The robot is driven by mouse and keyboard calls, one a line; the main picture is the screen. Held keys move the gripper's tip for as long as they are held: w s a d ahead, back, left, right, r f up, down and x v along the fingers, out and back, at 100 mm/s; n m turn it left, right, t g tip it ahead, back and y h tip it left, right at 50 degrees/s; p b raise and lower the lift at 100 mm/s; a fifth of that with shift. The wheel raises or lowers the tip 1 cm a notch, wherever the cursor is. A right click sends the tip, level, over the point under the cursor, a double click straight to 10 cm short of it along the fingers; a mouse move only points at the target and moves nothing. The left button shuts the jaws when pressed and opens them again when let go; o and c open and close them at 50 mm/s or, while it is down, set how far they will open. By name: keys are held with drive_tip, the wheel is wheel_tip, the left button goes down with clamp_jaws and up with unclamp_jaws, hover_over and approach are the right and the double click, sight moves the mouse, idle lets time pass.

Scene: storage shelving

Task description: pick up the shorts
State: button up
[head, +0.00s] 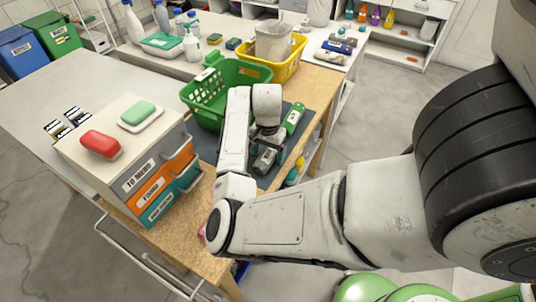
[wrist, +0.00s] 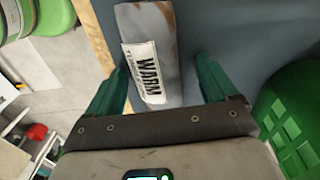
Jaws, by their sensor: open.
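A grey item with a white label reading "WARM" (wrist: 152,30) lies on a blue-grey mat (wrist: 225,30) in the wrist view. It looks like folded or rolled cloth with a brownish patch at its far end; I cannot tell for certain that it is the shorts. My gripper (wrist: 162,78) is open, with one green finger on each side of the item and gaps showing beside it. I cannot tell how far above the mat the fingertips are. In the head view my arm partly hides this spot.
A green basket (head: 205,92) stands beside my gripper, with a yellow basket (head: 288,68) behind it. A green bottle-like item (head: 294,118) lies on the mat. A drawer unit (head: 88,163) with red and green items on top stands left. The table edge is close.

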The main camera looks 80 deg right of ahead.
drive_tip(key=c, duration=1.2)
drive_tip(key=shift+r, duration=0.15)
